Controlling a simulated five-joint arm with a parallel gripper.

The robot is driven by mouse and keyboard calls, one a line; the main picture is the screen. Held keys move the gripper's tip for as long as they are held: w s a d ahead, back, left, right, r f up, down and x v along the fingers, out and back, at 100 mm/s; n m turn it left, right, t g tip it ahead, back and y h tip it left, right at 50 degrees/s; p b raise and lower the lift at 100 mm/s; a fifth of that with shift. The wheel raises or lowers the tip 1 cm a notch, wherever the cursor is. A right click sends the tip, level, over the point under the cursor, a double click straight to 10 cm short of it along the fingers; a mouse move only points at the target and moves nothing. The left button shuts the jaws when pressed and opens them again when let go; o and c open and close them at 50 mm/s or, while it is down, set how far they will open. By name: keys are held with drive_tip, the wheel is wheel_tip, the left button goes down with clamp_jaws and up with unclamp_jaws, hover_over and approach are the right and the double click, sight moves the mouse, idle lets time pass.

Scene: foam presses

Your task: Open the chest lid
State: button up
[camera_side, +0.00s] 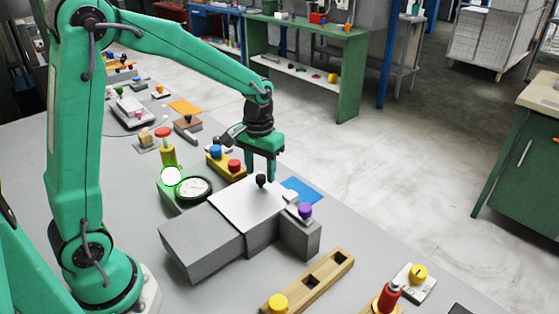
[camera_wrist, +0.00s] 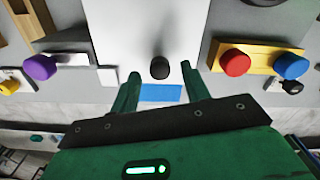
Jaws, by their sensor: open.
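The chest is a grey block (camera_side: 200,247) on the table with a flat white lid (camera_side: 236,208) lying level on it. A black knob (camera_side: 261,180) stands near the lid's far edge, and it also shows in the wrist view (camera_wrist: 160,68). My gripper (camera_side: 262,168) points down at the knob, its fingers open and apart.
A purple knob (camera_side: 305,210) sits beside the chest. A round gauge (camera_side: 194,188) and a yellow block with red (camera_side: 234,166) and blue buttons stand at the other side. A wooden block with square holes (camera_side: 325,273) lies in front. A blue sheet (camera_side: 304,190) lies behind.

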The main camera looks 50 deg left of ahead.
drive_tip(key=shift+f, duration=0.95)
clamp_jaws()
drive_tip(key=shift+s, duration=0.1)
drive_tip(key=s, duration=1.3)
drive_tip(key=shift+s+r, duration=0.15)
drive_tip(key=shift+s, duration=0.2)
unclamp_jaws()
